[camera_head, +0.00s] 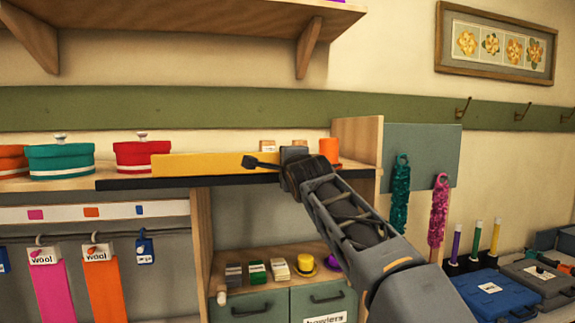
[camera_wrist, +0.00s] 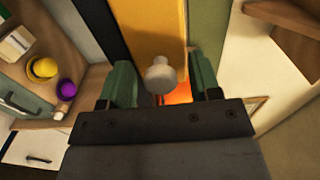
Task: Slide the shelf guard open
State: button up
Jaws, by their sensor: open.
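The shelf guard is a long yellow panel (camera_head: 205,164) standing along the front of the middle shelf. In the wrist view the yellow panel (camera_wrist: 150,28) runs down from the top, with a pale round knob (camera_wrist: 160,74) on it. My gripper (camera_wrist: 162,82) is open, with one green finger on each side of the knob in the picture. Neither finger visibly touches the knob, and I cannot tell the depth between them. In the head view my gripper (camera_head: 252,162) is in front of the guard's right part; my arm and gripper hide the guard's right end and the knob.
Red (camera_head: 142,157) and teal (camera_head: 60,158) lidded boxes stand left of the guard. An orange cylinder (camera_head: 329,149) stands right of it, near the wooden upright (camera_head: 360,142). Below are a yellow bowler hat (camera_head: 305,264) and drawers (camera_head: 324,303). An upper shelf (camera_head: 170,14) hangs above.

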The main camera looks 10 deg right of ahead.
jog(key=s+d+b, duration=0.1)
jog(key=s+b, duration=0.5)
jog(key=s, duration=0.7)
jog(key=shift+s+d+b, duration=0.2)
jog(key=shift+s+b, duration=0.1)
jog(key=shift+s, duration=0.1)
notch_tip(320, 180, down, 23)
jog(key=d+n+g, duration=0.1)
jog(key=n+g, duration=0.6)
jog(key=n, duration=0.6)
jog(key=s+d+f+n+g, duration=0.2)
jog(key=s+f+g, duration=0.1)
jog(key=s+f, duration=0.5)
jog(key=s+d+f+n+g+h, duration=0.1)
jog(key=s+d+f+n+g, duration=0.1)
jog(key=s+f, duration=0.6)
notch_tip(320, 180, down, 6)
jog(key=shift+d+f+g+h, duration=0.15)
jog(key=shift+d+g+h, duration=0.15)
jog(key=shift+d+g, duration=0.5)
